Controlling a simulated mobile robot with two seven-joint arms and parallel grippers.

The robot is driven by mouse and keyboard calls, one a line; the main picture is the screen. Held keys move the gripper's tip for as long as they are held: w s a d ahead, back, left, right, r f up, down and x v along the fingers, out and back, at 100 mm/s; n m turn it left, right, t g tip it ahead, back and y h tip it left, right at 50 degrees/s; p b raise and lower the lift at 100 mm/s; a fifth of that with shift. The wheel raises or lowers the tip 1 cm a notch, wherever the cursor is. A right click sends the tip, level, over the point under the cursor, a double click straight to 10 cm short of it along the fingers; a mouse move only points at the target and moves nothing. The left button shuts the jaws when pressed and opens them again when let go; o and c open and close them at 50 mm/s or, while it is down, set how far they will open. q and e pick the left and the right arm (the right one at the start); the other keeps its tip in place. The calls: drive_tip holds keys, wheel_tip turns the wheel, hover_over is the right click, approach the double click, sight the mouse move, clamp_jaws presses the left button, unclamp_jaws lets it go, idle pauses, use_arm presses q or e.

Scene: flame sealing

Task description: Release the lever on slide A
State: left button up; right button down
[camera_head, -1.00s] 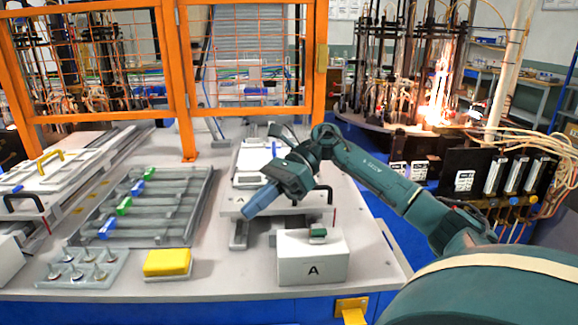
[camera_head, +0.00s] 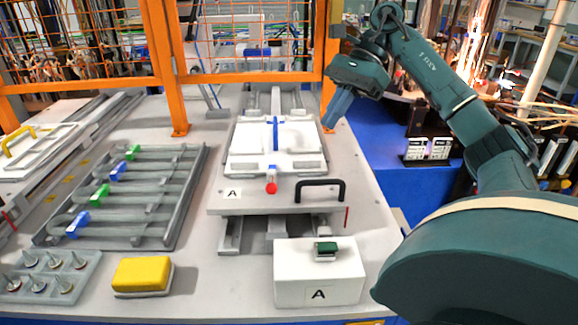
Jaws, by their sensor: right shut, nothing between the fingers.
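Slide A (camera_head: 222,205) is a grey plate on rails, with a label "A" at its front left and a white fixture (camera_head: 240,162) on top. A blue bar (camera_head: 275,135) runs along the middle of the fixture. At the front edge of the fixture is a short blue lever with a red knob (camera_head: 271,188), pointing toward me. My right gripper (camera_head: 333,121) is shut and empty, raised to the right of the fixture and apart from it. My left gripper is not in view.
A black handle (camera_head: 320,184) stands at slide A's front right. A white box (camera_head: 300,285) labelled "A" with a green button (camera_head: 325,247) sits in front. A yellow block (camera_head: 142,273) and a grey rack (camera_head: 172,225) are at left. An orange fence post (camera_head: 170,85) rises behind.

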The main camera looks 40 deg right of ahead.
approach(272, 178)
drive_tip(key=s+f, duration=0.1)
drive_tip(key=f, duration=0.1)
drive_tip(key=s+f+b, duration=0.1)
drive_tip(key=s+f, duration=0.1)
drive_tip(key=shift+a, duration=0.15)
drive_tip(key=a, duration=0.1)
drive_tip(key=a+p, duration=0.1)
drive_tip(key=a, duration=0.1)
drive_tip(key=shift+w+a+f, duration=0.2)
drive_tip(key=shift+w+f, duration=0.05)
drive_tip(key=shift+f, duration=0.1)
drive_tip(key=shift+a+f, duration=0.25)
drive_tip(key=shift+a, duration=0.25)
drive_tip(key=shift+w+a, duration=0.1)
